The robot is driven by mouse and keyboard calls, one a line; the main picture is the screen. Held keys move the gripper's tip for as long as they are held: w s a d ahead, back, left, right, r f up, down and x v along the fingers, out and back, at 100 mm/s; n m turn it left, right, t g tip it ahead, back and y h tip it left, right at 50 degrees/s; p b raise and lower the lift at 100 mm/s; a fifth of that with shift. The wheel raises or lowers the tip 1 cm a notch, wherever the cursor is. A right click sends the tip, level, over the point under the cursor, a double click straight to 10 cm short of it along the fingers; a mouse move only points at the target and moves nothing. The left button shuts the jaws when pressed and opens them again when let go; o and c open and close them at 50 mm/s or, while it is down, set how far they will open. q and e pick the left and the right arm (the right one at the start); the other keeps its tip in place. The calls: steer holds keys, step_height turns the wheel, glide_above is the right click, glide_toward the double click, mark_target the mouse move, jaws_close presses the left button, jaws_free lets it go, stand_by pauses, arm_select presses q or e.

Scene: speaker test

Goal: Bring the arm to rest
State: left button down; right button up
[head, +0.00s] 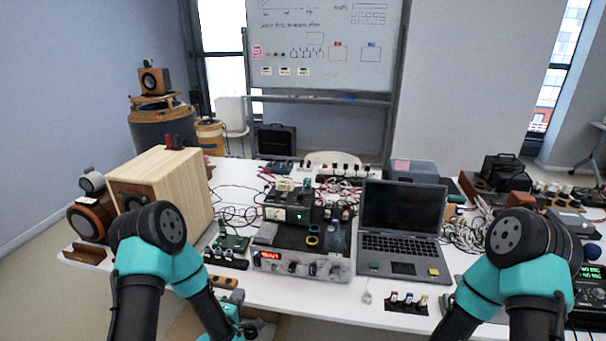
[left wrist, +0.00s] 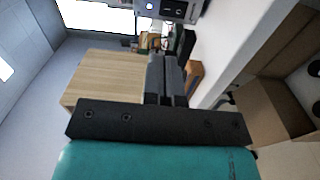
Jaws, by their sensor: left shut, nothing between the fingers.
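My left arm comes in from the lower left of the head view, bends at a black and teal elbow, and runs down to the bottom edge. My left gripper (head: 252,326) is low in the head view, in front of the table's near edge and partly cut off. In the left wrist view the two dark fingers of the left gripper (left wrist: 166,66) lie together, shut and empty. My right arm's teal and black elbow is at the lower right of the head view. The right gripper is outside the picture.
The white table (head: 310,285) is crowded. A light wooden speaker cabinet (head: 180,190) stands near the left arm. An amplifier unit (head: 300,262) and a laptop (head: 402,215) sit mid-table. Small connector blocks (head: 408,302) lie by the front edge. A brown box (left wrist: 268,108) shows below the table.

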arm_select(q)
steer(key=s+d+f+m+g+h, duration=0.1)
steer(key=s+d+f+m+g, duration=0.1)
steer(key=s+f+m+g, duration=0.9)
steer(key=s+g, duration=0.2)
steer(key=s, duration=0.3)
steer(key=s+f+m+g, duration=0.2)
steer(key=s+m+g, duration=0.1)
steer(key=s, duration=0.4)
steer(key=shift+s+d+g+h, duration=0.2)
steer(key=shift+d+g+h, duration=0.25)
steer(key=shift+g, duration=0.15)
